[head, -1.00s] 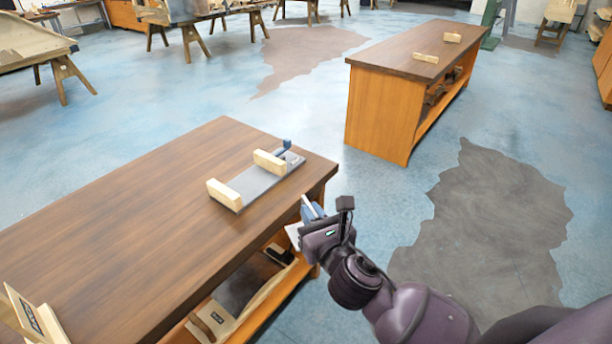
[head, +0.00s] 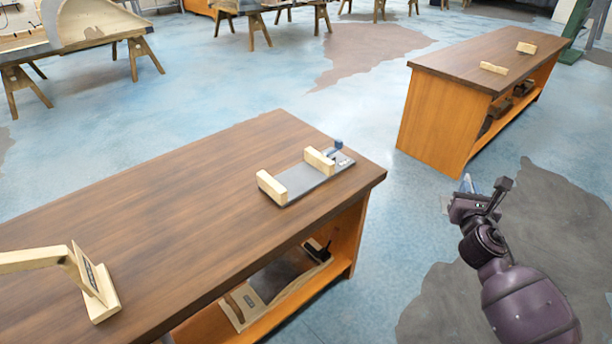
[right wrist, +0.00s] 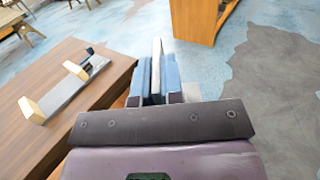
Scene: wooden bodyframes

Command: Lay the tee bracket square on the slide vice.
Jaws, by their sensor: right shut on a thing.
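The slide vice (head: 304,186) lies on the near bench top, close to its right end. It has a grey base, two pale wooden jaws with a gap between them, and a blue handle at the far end. It also shows at the left in the right wrist view (right wrist: 72,90). My right gripper (head: 467,185) is beyond the bench's right end, above the floor. Its blue fingers (right wrist: 157,76) are shut on a thin pale piece, seen edge-on, which I take as the tee bracket (right wrist: 157,52). Most of the bracket is hidden. My left gripper is out of view.
The near bench (head: 170,205) has wide clear space left of the vice. A wooden stand (head: 100,300) with a slanting arm is at its left front. Tools lie on the shelf below. A second bench (head: 440,120) stands beyond, with open floor between.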

